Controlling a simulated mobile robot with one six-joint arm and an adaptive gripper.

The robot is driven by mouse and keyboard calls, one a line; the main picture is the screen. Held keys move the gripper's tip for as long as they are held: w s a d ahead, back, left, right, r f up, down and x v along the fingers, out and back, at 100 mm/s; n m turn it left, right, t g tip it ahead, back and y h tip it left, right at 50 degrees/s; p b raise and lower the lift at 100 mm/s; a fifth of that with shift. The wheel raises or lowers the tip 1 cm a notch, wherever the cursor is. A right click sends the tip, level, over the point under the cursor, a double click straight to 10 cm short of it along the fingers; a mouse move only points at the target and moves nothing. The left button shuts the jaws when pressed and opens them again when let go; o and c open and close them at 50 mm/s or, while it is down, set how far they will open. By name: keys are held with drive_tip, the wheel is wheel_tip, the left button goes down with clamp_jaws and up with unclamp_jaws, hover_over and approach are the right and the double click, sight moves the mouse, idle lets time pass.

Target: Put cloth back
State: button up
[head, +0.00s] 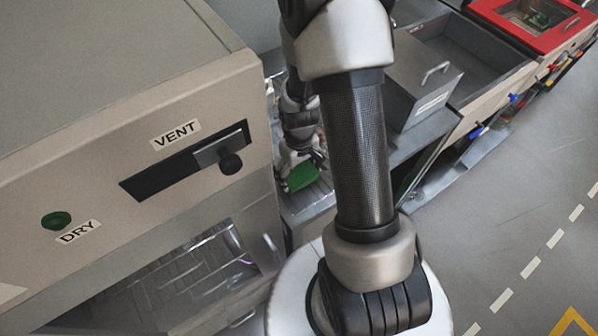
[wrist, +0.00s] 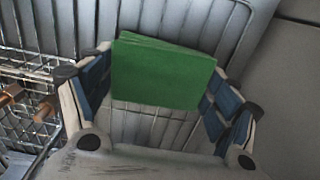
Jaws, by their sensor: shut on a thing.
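A green folded cloth (wrist: 162,72) is held between the two fingers of my gripper (wrist: 160,92) in the wrist view. The blue finger pads sit at its left and right sides. In the head view the green cloth (head: 301,177) shows below my gripper (head: 300,160), low beside the grey machine and over a ribbed or slatted grey surface. I cannot tell whether the cloth touches that surface. My own arm hides part of the area to its right.
The machine (head: 200,110) with VENT and DRY labels stands close on the left. A wire basket (wrist: 30,95) is left in the wrist view. Floor at right is clear.

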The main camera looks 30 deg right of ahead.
sight(299, 174)
drive_tip(key=shift+f, duration=0.15)
drive_tip(key=o, duration=0.9)
wheel_tip(299, 174, up, 12)
drive_tip(key=p, duration=0.3)
drive_tip(key=shift+r, duration=0.25)
drive_tip(key=shift+s, duration=0.15)
